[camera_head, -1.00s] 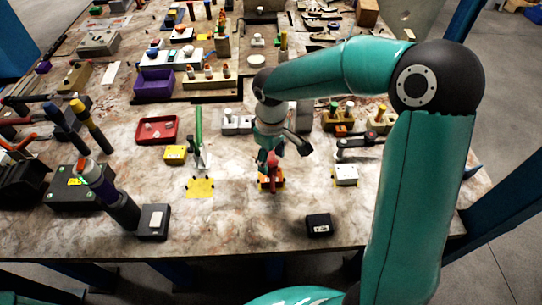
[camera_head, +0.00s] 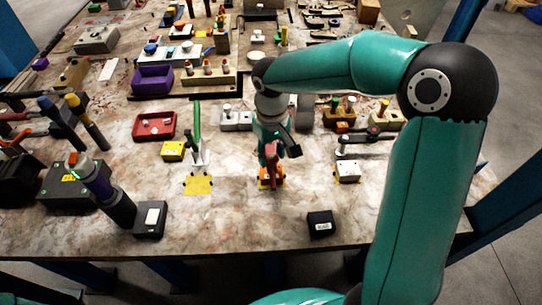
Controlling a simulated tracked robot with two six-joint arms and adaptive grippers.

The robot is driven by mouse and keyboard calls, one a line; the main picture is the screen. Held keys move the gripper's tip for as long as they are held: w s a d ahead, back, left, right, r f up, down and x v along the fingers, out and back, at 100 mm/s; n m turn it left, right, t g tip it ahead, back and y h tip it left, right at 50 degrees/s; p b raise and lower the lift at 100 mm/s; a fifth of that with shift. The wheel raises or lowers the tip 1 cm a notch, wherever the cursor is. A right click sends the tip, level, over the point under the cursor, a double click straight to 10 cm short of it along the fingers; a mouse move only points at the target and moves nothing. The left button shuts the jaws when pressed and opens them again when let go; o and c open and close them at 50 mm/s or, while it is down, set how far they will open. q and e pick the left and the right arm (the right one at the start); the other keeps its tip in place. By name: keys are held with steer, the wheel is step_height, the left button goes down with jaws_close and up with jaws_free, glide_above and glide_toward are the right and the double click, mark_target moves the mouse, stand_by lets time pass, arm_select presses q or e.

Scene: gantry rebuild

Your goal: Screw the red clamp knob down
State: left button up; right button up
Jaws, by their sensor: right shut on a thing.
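The red clamp knob (camera_head: 270,153) is at the middle of the table, low between the fingers of my right gripper (camera_head: 270,160). The gripper points down and is shut on the knob. Under it an orange-red clamp block (camera_head: 270,179) sits on a yellow patch on the table. The fingers hide much of the knob, and I cannot tell how far down its thread sits. My left gripper does not show.
A green-handled tool on a stand (camera_head: 198,150) and a yellow patch (camera_head: 198,185) are left of the clamp. A white block (camera_head: 348,172) stands to the right. A black box (camera_head: 320,223) lies in front. A red tray (camera_head: 154,125) is further left. Bare table lies between them.

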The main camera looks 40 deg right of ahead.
mark_target(271, 157)
steer(key=o, duration=1)
steer(key=shift+r, duration=0.1)
step_height(271, 157, up, 12)
stand_by(0.5)
